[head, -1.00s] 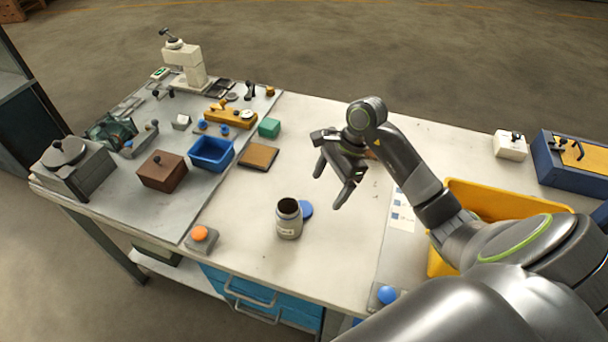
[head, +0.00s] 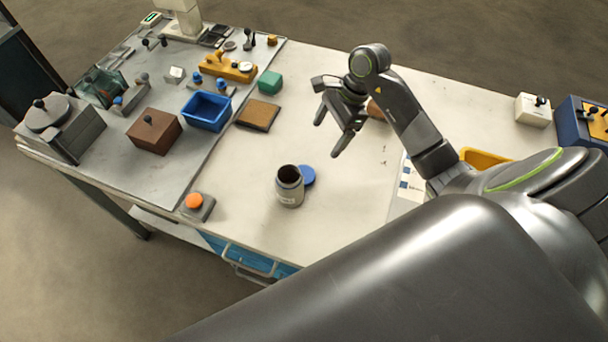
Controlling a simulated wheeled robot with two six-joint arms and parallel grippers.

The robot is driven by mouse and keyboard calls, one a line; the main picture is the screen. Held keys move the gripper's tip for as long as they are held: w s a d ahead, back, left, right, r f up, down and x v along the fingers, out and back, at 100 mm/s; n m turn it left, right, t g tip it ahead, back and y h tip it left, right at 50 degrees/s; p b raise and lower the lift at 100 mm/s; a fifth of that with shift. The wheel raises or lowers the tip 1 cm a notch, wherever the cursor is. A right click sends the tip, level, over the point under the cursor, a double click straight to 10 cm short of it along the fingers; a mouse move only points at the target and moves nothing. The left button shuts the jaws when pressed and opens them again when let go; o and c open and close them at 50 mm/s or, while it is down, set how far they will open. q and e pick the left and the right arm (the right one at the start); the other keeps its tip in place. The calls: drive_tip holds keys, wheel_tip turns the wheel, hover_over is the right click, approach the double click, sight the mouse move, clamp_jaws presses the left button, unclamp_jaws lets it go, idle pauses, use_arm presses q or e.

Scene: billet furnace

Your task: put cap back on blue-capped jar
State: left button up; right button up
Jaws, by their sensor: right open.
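A grey open jar (head: 289,188) stands upright on the white tabletop, its dark mouth uncovered. The blue cap (head: 308,174) lies flat on the table just behind and right of the jar; the jar hides part of its left edge. My right gripper (head: 327,140) is open and empty, above the table behind and to the right of the cap, with its fingers pointing down toward the front. My left gripper is not in view.
A blue bin (head: 207,111), a brown box (head: 154,131), a cork-topped pad (head: 258,115) and a green block (head: 270,81) stand left of the gripper. An orange button (head: 195,201) sits at the front edge. A yellow bin (head: 484,158) is partly hidden behind my right arm. Table around the jar is clear.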

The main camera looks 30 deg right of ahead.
drive_tip(key=b, duration=0.3)
approach(304, 174)
drive_tip(key=shift+a+f, duration=0.3)
drive_tip(key=shift+f, duration=0.25)
drive_tip(key=shift+a+f, duration=0.15)
drive_tip(key=shift+f, duration=0.35)
drive_tip(key=b+x, duration=0.3)
drive_tip(key=x, duration=0.3)
drive_tip(key=shift+r, duration=0.1)
drive_tip(key=c, duration=1)
